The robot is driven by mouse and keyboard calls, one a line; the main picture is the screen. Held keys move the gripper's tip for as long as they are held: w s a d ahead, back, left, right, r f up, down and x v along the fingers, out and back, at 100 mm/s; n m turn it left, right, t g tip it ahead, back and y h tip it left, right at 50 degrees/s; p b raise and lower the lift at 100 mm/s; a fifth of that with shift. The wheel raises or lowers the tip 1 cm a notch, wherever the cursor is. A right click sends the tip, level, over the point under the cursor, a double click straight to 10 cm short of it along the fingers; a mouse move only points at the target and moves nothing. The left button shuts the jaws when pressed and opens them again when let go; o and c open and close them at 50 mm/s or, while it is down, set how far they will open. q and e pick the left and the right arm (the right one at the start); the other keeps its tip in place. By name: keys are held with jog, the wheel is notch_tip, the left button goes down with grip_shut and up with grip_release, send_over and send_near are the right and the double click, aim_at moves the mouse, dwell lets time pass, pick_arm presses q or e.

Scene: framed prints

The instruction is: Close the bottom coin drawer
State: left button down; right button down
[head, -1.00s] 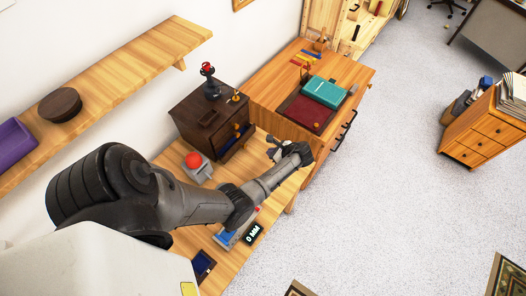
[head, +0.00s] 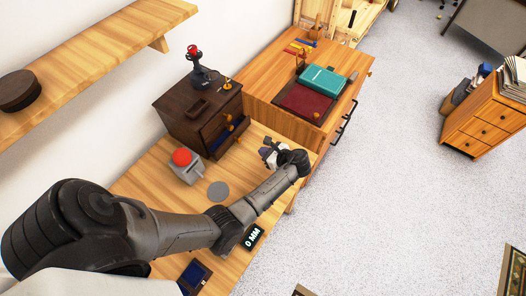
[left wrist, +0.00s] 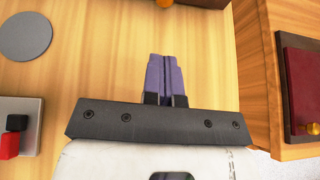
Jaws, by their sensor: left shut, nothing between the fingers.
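The dark brown coin cabinet (head: 196,112) stands at the back of the wooden table in the head view. Its bottom drawer (head: 232,139) is pulled out, with blue showing inside and an orange knob on its front. A brown edge, apparently the drawer front (left wrist: 208,3), and part of an orange knob show at the top of the left wrist view. My left gripper (head: 268,152) is over the table in front of the drawer, apart from it. Its purple fingers (left wrist: 164,75) are shut and empty. My right gripper is not in view.
A grey box with a red button (head: 184,162) and a grey disc (head: 218,191) are left of the gripper. A display reading "0 MM" (head: 254,237) is nearer me.

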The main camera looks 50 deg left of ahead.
pick_arm(q)
send_near(234, 138)
jog(key=f, duration=0.1)
jog(key=a+f, duration=0.1)
jog(key=f+b, duration=0.1)
jog(key=shift+a+f, duration=0.25)
jog(key=shift+f, duration=0.15)
jog(key=shift+s+a, duration=0.2)
jog(key=shift+a, duration=0.6)
jog(key=a, duration=0.1)
jog(key=s+a+p, duration=0.1)
jog(key=a+p, duration=0.1)
jog(key=shift+s+a+r, duration=0.2)
jog(key=shift+s+a, duration=0.05)
jog(key=shift+a, duration=0.15)
jog(key=shift+a+f, duration=0.1)
jog(key=shift+f, duration=0.15)
